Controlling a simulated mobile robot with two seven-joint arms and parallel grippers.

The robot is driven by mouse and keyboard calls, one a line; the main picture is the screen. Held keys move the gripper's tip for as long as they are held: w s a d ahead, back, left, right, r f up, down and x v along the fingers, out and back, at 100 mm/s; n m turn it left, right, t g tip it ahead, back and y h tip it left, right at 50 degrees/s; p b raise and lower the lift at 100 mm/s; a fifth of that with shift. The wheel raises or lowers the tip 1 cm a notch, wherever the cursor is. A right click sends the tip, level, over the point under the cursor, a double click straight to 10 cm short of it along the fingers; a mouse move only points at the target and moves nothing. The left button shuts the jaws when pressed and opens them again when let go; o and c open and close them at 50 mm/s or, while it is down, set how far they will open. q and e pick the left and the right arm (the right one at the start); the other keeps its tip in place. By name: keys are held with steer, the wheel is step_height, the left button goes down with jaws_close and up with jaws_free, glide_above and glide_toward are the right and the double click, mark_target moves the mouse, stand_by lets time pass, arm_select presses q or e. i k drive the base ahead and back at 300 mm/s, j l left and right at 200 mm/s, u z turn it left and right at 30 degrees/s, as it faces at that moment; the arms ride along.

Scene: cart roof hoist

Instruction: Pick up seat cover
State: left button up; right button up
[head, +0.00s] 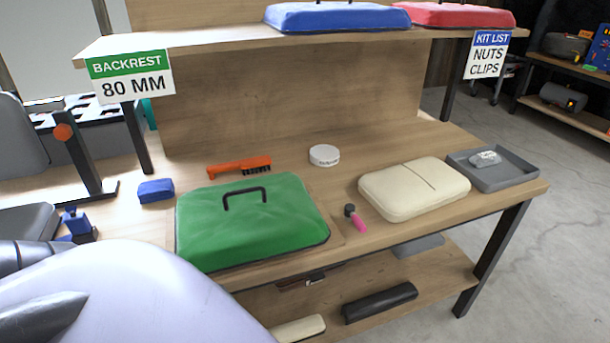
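A green padded cover (252,222) with a black loop handle lies on the workbench, left of the middle. A blue cover (337,17) and a red cover (462,14) of similar shape, with dark handles cut off by the top edge, lie on the upper shelf. A cream cushion (413,188) with a seam line lies on the bench to the right. I cannot tell by a label which one is the seat cover. Parts of my own arm fill the lower left corner. Neither gripper shows, and nothing touches the covers.
An orange brush (239,166), blue block (156,190), white round tin (324,155) and pink-handled tool (356,217) lie around the green cover. A grey tray (497,174) stands at the bench's right end. A dark roll (380,302) lies on the lower shelf. Free floor is at right.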

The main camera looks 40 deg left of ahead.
mark_target(234, 224)
steer(key=u, duration=1.65)
steer(key=j+z, duration=0.2)
steer(key=l, duration=0.1)
